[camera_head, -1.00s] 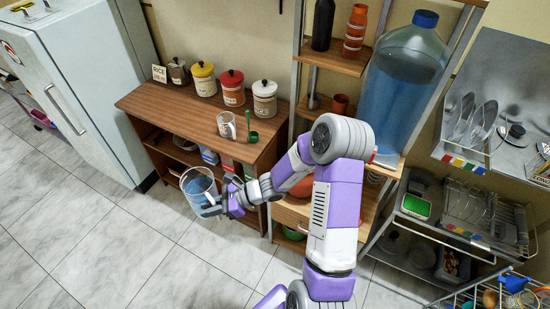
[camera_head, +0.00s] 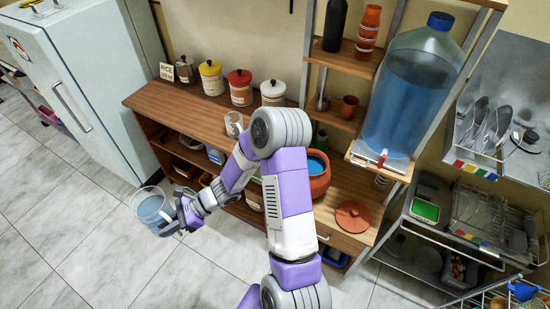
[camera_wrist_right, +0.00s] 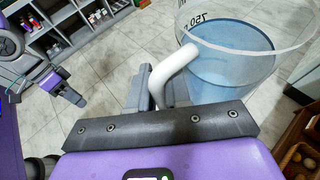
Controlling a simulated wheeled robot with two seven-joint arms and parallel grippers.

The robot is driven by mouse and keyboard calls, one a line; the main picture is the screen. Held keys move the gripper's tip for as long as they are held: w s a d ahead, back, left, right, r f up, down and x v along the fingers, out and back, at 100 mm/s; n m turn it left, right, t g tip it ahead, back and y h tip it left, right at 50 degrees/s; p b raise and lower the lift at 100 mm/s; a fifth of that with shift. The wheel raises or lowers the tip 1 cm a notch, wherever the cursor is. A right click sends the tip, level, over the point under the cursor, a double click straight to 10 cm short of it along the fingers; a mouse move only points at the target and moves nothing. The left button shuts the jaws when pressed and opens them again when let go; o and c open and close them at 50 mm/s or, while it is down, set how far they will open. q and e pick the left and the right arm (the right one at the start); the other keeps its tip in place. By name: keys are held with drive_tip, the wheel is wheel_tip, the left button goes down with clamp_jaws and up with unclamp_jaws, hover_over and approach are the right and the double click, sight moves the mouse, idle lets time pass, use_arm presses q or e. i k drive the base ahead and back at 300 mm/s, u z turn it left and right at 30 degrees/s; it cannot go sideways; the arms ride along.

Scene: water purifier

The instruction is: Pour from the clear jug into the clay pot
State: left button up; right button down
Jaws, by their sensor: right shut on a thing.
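The clear jug (camera_head: 150,206) holds blue-tinted water and hangs over the floor at the left in the head view. My right gripper (camera_head: 178,218) is shut on its white handle, which shows in the wrist view (camera_wrist_right: 170,72). The jug stands about upright there, its water level below the rim. The clay pot (camera_head: 320,184) sits on the wooden stand, open at the top with blue water inside, partly hidden by my right arm. The jug is well left of the pot. What seems to be my left gripper (camera_wrist_right: 70,95) shows small at the wrist view's left edge.
The pot's round clay lid (camera_head: 353,217) lies on the stand right of the pot. A large water bottle (camera_head: 408,95) with a red tap stands behind. Canisters and a glass mug (camera_head: 234,123) are on the wooden counter. The floor around the jug is clear.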

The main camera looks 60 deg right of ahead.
sight(319, 170)
drive_tip(key=i, duration=1.65)
drive_tip(key=z, duration=2.9)
